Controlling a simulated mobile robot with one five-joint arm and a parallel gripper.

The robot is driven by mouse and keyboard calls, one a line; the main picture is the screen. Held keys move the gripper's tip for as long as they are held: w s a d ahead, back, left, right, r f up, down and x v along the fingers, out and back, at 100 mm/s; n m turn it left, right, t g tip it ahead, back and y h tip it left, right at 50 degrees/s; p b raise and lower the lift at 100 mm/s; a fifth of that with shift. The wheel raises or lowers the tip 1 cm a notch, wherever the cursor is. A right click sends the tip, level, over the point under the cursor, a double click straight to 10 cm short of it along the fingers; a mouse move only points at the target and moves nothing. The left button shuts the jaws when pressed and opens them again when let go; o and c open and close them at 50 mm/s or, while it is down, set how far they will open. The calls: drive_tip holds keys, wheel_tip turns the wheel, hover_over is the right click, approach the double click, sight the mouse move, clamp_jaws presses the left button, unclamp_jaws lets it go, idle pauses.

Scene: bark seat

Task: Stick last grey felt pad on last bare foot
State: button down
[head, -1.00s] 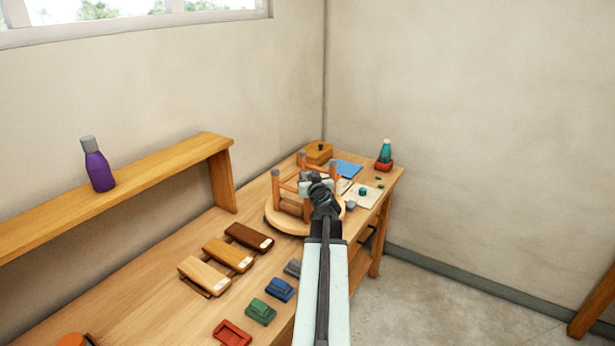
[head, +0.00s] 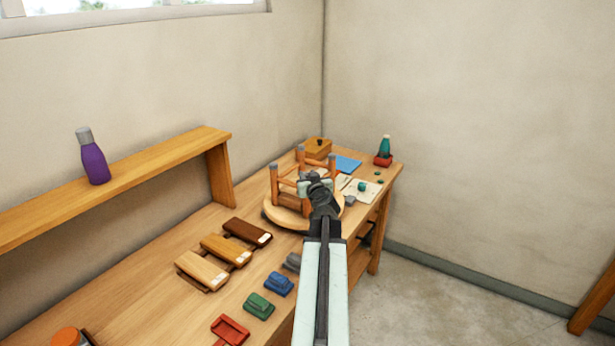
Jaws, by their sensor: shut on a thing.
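A small wooden stool stands upside down on its round seat (head: 277,217), legs up, on the workbench. The left leg (head: 274,182), the back leg (head: 302,158) and the right leg (head: 332,161) show grey at their tips. The front leg is mostly hidden by my gripper (head: 314,181), which is at its top. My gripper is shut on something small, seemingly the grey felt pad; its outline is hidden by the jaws. I cannot tell whether the pad touches the foot.
Three wooden blocks (head: 226,250) and blue, green and red pieces (head: 257,305) lie along the workbench (head: 140,300). Behind the stool are a wooden box (head: 318,148), a blue sheet (head: 347,165) and a teal bottle (head: 385,147). A raised shelf (head: 120,185) holds a purple bottle (head: 94,160).

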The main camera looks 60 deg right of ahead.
drive_tip(key=shift+f+b, duration=0.3)
drive_tip(key=c, duration=0.7)
unclamp_jaws()
drive_tip(key=shift+r, duration=0.1)
wheel_tip(320, 180, up, 7)
drive_tip(key=p, duration=0.7)
drive_tip(key=shift+w, duration=0.1)
